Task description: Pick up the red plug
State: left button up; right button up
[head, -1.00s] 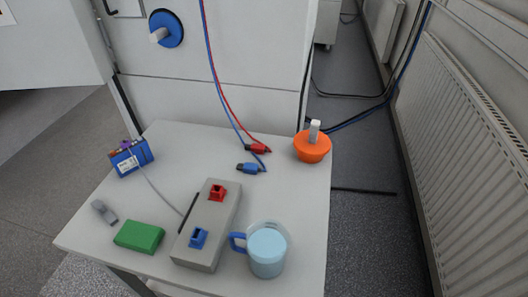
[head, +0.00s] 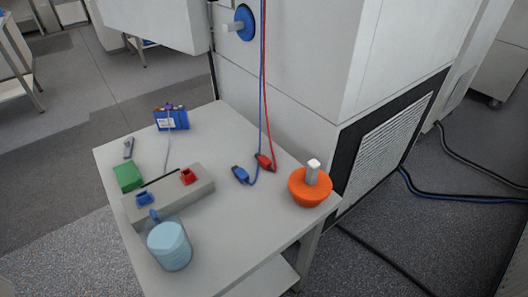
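The red plug (head: 265,161) lies on the white table (head: 239,217) near its back edge, at the end of a red cable that hangs down in front of the cabinet. A blue plug (head: 241,175) on a blue cable lies just left of it, close by. The grey block (head: 172,203) stands to the left on the table, with a red socket (head: 188,176) and a blue socket (head: 144,198) on top. Neither of my grippers shows in the head view.
An orange round thing with a pale upright handle (head: 310,188) stands right of the red plug. A light blue mug (head: 169,246) is at the front. A green block (head: 128,176), a small grey piece (head: 128,148) and a blue battery pack (head: 171,119) are at the left. Cables cross the floor at right.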

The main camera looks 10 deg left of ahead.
aim_at(266, 163)
jog(key=i+l+u, duration=0.4)
jog(key=l, duration=0.25)
jog(key=i+l+u, duration=0.15)
jog(key=l, duration=0.25)
jog(key=i+l+u, duration=0.2)
jog(key=l, duration=0.15)
jog(key=l+u, duration=0.2)
jog(key=l, duration=0.2)
